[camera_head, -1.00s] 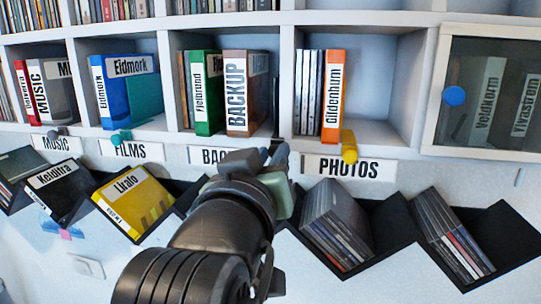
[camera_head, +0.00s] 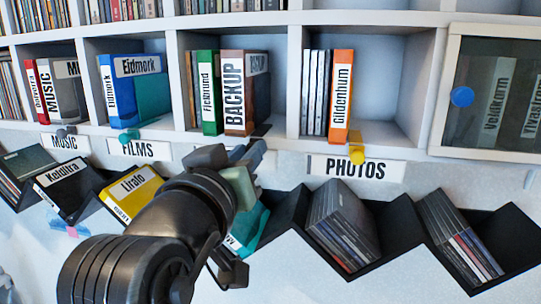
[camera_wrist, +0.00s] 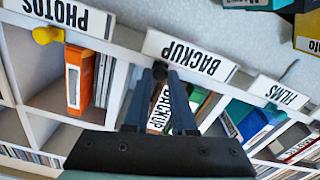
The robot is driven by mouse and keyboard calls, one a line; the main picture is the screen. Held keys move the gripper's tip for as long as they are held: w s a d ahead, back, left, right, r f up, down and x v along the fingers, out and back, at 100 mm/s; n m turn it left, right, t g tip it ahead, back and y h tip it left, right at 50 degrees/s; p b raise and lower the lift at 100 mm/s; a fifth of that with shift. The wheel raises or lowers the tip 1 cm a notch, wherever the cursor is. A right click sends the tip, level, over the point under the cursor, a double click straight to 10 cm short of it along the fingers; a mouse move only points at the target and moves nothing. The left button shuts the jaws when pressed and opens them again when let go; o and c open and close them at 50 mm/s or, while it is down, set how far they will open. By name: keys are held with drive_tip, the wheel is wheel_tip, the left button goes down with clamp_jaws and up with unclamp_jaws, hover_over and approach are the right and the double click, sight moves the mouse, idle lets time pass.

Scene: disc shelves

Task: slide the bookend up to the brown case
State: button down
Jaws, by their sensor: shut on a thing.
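The brown case (camera_head: 236,95), labelled BACKUP, stands upright in the BACKUP compartment, beside a green case (camera_head: 209,93). In the wrist view its white label (camera_wrist: 160,112) shows between my fingers. A dark, flat part of the bookend (camera_head: 262,130) shows on the shelf at the brown case's lower right; its upright is hard to make out. My gripper (camera_head: 252,152) is at the shelf's front edge, below the brown case. In the wrist view my gripper (camera_wrist: 160,78) is shut on the bookend's dark knob (camera_wrist: 160,70). Whether bookend and case touch, I cannot tell.
The right part of the BACKUP compartment is empty. A divider separates it from the PHOTOS compartment, with an orange case (camera_head: 341,95) and yellow knob (camera_head: 357,153). Below are slanted black bins with discs (camera_head: 342,225) and a teal case (camera_head: 250,228). A glass-fronted cabinet (camera_head: 495,95) is at right.

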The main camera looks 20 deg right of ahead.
drive_tip(key=shift+w+a, duration=0.15)
drive_tip(key=shift+a, duration=0.1)
drive_tip(key=c, duration=0.7)
unclamp_jaws()
drive_tip(key=shift+d, duration=0.1)
drive_tip(key=shift+c, duration=0.2)
drive_tip(key=b+v, duration=0.4)
drive_tip(key=v, duration=0.9)
drive_tip(key=shift+b, duration=0.35)
drive_tip(key=shift+r, duration=0.1)
drive_tip(key=s+a+r+n+t+y+b, duration=0.1)
drive_tip(key=s+a+r+n+t+y, duration=0.2)
drive_tip(key=r+t+y, duration=0.6)
drive_tip(key=a+t+y, duration=0.1)
drive_tip(key=t, duration=0.2)
drive_tip(key=shift+a+r+n, duration=0.15)
drive_tip(key=shift+a+n, duration=0.1)
drive_tip(key=shift+n, duration=0.15)
